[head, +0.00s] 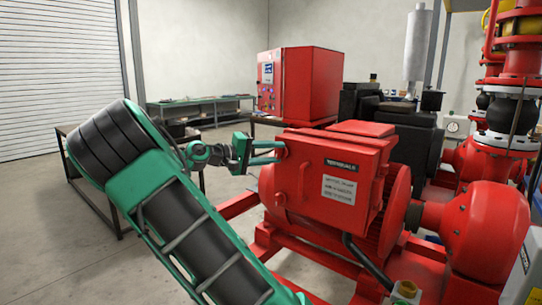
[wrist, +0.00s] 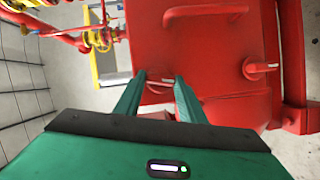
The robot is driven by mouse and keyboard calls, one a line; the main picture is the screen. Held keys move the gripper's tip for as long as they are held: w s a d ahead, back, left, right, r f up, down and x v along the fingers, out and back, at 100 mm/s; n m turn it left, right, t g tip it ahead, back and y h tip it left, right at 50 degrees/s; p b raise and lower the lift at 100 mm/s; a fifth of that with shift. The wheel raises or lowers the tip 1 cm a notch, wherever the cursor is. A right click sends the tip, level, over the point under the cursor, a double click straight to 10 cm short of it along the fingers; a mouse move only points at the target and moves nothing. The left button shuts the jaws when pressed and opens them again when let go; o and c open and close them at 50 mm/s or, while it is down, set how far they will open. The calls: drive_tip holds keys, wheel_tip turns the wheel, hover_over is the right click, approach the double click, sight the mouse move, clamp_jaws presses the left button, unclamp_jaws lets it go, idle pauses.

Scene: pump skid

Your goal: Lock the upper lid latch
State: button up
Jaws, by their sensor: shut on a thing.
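The red terminal box (head: 340,180) has a lid with a "TERMINALS" label and a vertical handle (head: 302,178). My gripper (head: 281,152) reaches in from the left at the box's upper left edge. In the wrist view my gripper (wrist: 160,80) has its two green fingers on either side of the small upper lid latch (wrist: 158,84), shut on it. The fingers partly hide this latch, so its exact angle is hard to tell. The lower lid latch (head: 281,197) is free; it also shows in the wrist view (wrist: 262,68), right of my fingers.
The red motor (head: 395,205) and pump casing (head: 490,230) lie below and right of the box. A red control cabinet (head: 300,80) stands behind. A green-topped bench (head: 205,105) is at the back left. Open floor lies to the left.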

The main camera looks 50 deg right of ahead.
drive_tip(key=m, duration=0.1)
drive_tip(key=m+t+y, duration=0.1)
drive_tip(key=m, duration=0.1)
drive_tip(key=shift+s+f+m, duration=0.15)
drive_tip(key=shift+m, duration=0.15)
drive_tip(key=m+t+y, duration=0.1)
drive_tip(key=m+t, duration=0.1)
drive_tip(key=shift+m, duration=0.3)
drive_tip(key=m+t, duration=0.2)
drive_tip(key=shift+s+a+m+y, duration=0.1)
drive_tip(key=shift+m+y, duration=0.2)
drive_tip(key=shift+m, duration=0.1)
drive_tip(key=shift+r+m+t, duration=0.2)
drive_tip(key=shift+m+t, duration=0.4)
drive_tip(key=shift+m, duration=0.1)
drive_tip(key=o, duration=1)
drive_tip(key=shift+o, duration=0.2)
drive_tip(key=shift+r, duration=0.1)
